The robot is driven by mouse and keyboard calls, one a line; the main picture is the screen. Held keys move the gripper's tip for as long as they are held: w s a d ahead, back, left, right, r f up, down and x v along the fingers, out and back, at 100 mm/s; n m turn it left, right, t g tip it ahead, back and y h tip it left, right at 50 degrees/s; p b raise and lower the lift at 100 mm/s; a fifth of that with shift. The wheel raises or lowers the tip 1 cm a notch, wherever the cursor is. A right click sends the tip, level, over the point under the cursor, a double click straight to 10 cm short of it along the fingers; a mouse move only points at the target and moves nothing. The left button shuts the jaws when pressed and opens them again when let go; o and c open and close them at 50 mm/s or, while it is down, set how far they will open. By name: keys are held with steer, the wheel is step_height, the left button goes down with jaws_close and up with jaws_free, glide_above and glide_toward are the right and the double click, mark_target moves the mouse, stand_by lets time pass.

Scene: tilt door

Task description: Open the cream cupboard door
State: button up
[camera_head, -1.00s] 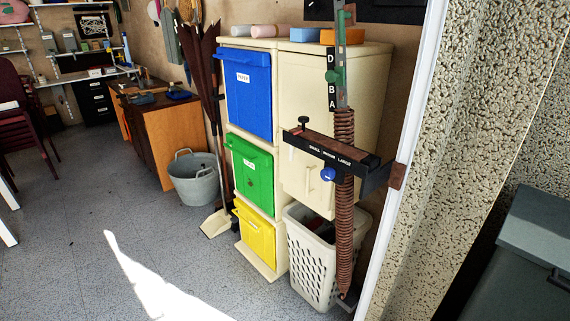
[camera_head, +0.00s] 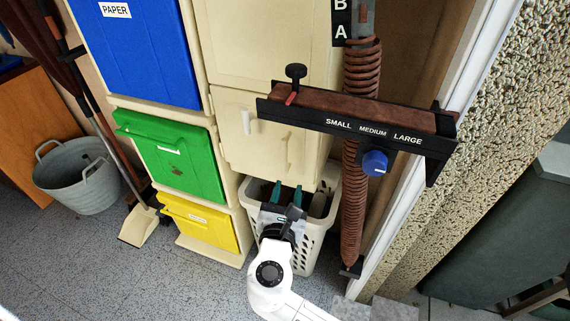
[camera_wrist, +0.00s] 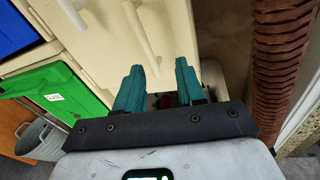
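The cream cupboard (camera_head: 275,45) stands right of the coloured bins. Its lower cream door (camera_head: 268,158) looks shut. A short white handle (camera_head: 248,122) and a paler upright bar handle (camera_head: 297,148) stand out from it. In the wrist view the cream door (camera_wrist: 105,45) fills the upper middle, with a bar handle (camera_wrist: 141,36) just beyond my left fingertip. My gripper (camera_head: 286,187) has two teal fingers, spread apart and empty, near the door's lower edge. In the wrist view my gripper (camera_wrist: 158,66) shows a clear gap between the fingers. I cannot tell whether a fingertip touches the door.
A white slatted basket (camera_head: 310,240) stands below the door, partly behind my arm. A size gauge (camera_head: 365,125) and a brown coiled spring (camera_head: 352,215) stand close at right. Green (camera_head: 175,155) and yellow (camera_head: 200,222) bins are at left.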

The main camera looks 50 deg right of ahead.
mark_target(284, 160)
steer(key=w+d, duration=0.2)
steer(key=w+d+n, duration=0.1)
steer(key=w+d, duration=0.2)
steer(key=w+d+n+t, duration=0.1)
steer(key=w+d, duration=0.1)
steer(key=d, duration=0.1)
steer(key=shift+w+r, duration=0.25)
steer(key=shift+r, duration=0.15)
jaws_close()
stand_by(0.5)
